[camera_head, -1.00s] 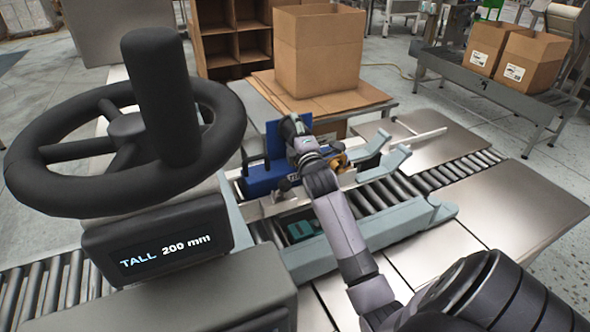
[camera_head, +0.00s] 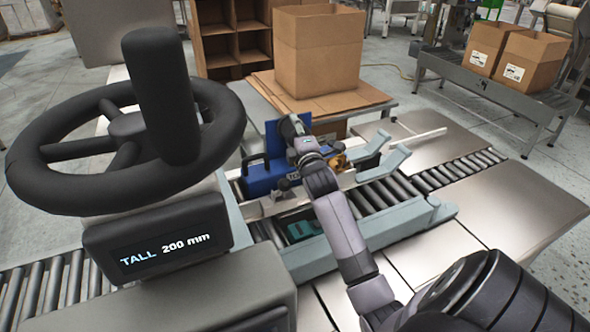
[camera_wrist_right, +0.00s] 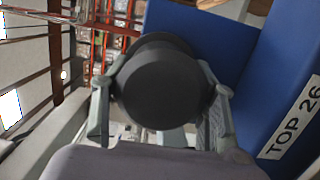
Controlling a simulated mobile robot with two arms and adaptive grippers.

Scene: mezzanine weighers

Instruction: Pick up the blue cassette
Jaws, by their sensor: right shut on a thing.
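The blue cassette (camera_head: 262,181) sits at the near left end of the light-blue guide rails, beside the roller conveyor. A blue upright panel rises behind its lower body. In the right wrist view its blue side (camera_wrist_right: 262,55) fills the upper right, with a white label reading "TOP 26". My right gripper (camera_wrist_right: 163,90) is shut on a round black knob, a finger on each side of it. In the head view my right wrist reaches over the cassette, and the fingertips cannot be made out. Whether the cassette is clear of its support cannot be told. My left gripper is not in view.
A large black handwheel (camera_head: 125,140) and a display (camera_head: 160,248) reading "TALL 200 mm" stand close at left. An open cardboard box (camera_head: 318,55) stands on flat cardboard behind the cassette. Steel plates (camera_head: 500,215) flank the rollers at right. Two labelled boxes stand farther back.

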